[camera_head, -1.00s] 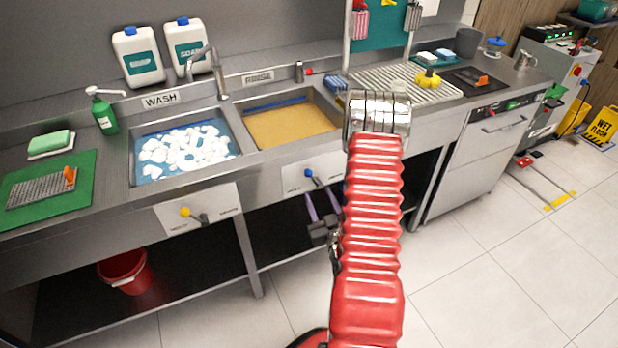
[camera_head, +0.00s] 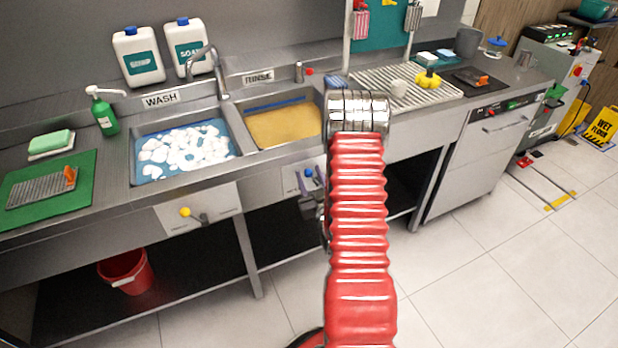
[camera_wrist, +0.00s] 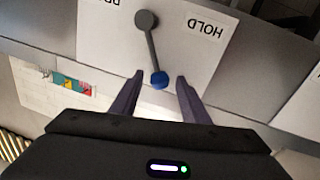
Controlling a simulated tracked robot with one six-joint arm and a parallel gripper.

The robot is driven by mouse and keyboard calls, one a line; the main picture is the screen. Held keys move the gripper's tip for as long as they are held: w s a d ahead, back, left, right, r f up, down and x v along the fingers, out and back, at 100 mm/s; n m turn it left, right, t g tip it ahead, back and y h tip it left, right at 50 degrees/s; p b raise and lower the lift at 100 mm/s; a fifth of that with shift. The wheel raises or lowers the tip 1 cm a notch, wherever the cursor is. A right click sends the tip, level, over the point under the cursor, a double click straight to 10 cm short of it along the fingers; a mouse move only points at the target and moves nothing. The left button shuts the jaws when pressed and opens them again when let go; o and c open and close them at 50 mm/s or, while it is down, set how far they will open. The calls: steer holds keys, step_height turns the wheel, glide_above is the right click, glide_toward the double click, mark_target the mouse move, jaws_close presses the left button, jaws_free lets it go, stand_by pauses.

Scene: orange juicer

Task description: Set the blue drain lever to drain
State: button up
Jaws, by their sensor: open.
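The blue drain lever (camera_wrist: 152,50) has a grey pivot, a dark rod and a blue knob, on a white plate (camera_wrist: 95,40). In the wrist view the plate's lettering is upside down, with HOLD at right and a partly cut-off word at left. The rod runs down from the pivot, leaning slightly toward the HOLD side. My gripper (camera_wrist: 160,78) is open, with its two purple fingers on either side of the knob and a gap visible at each side. In the head view the blue knob (camera_head: 308,172) shows just above my gripper (camera_head: 304,184); my arm hides the plate's right part.
The rinse basin (camera_head: 243,125) above the plate holds brownish water. To its left are the foamy wash basin (camera_head: 134,150) and a yellow-knobbed lever (camera_head: 186,212). A dish rack (camera_head: 365,78) stands to the right. The floor in front is clear.

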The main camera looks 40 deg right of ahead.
steer(key=shift+c, duration=0.5)
jaws_close()
